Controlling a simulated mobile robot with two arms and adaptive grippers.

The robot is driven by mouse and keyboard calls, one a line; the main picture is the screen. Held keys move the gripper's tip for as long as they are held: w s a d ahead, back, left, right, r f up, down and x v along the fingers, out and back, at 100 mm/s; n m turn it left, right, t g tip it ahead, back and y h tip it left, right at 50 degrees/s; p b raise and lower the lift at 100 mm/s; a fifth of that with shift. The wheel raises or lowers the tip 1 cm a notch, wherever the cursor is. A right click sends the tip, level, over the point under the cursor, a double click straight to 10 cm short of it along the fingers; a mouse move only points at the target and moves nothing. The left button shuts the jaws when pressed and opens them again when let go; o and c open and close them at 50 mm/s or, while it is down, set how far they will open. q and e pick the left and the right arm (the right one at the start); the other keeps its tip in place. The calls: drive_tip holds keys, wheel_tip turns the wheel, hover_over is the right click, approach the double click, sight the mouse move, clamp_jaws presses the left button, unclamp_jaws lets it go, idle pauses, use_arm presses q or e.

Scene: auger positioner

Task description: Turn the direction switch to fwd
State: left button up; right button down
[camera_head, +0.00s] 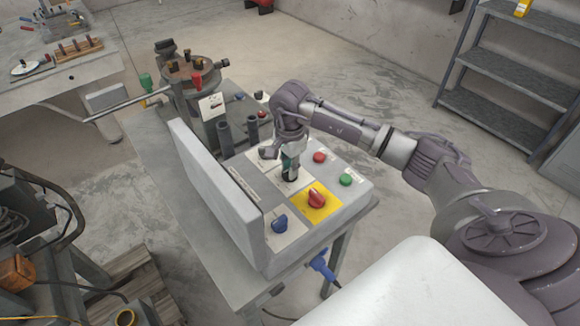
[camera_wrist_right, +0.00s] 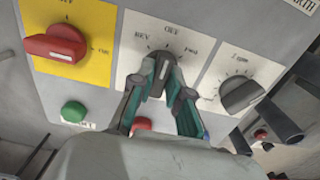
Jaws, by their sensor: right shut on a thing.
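The direction switch (camera_wrist_right: 160,66) is a dark knob on a white plate marked REV, OFF and FWD in the right wrist view. A pale line on it runs roughly upright, close to OFF. My right gripper (camera_wrist_right: 162,72) has its two green-padded fingers on either side of the knob, shut on it. In the head view my right gripper (camera_head: 290,172) reaches down onto the control box and mostly hides the switch there. My left gripper is not in view.
Beside the switch are a red knob (camera_wrist_right: 55,45) on a yellow plate and a grey speed knob (camera_wrist_right: 240,95). A green button (camera_head: 345,180), a red button (camera_head: 319,157) and a blue knob (camera_head: 280,222) are also on the box. An upright grey panel (camera_head: 215,190) stands along its left side.

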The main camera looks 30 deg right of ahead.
drive_tip(key=shift+m, duration=0.3)
drive_tip(key=m+b, duration=0.2)
drive_tip(key=m, duration=0.1)
drive_tip(key=shift+f+m, duration=0.1)
drive_tip(key=shift+m, duration=0.3)
drive_tip(key=shift+m+b, duration=0.75)
drive_tip(key=shift+m, duration=1.45)
drive_tip(key=c, duration=1.1)
unclamp_jaws()
wheel_tip(320, 180, up, 12)
drive_tip(key=shift+r, duration=0.1)
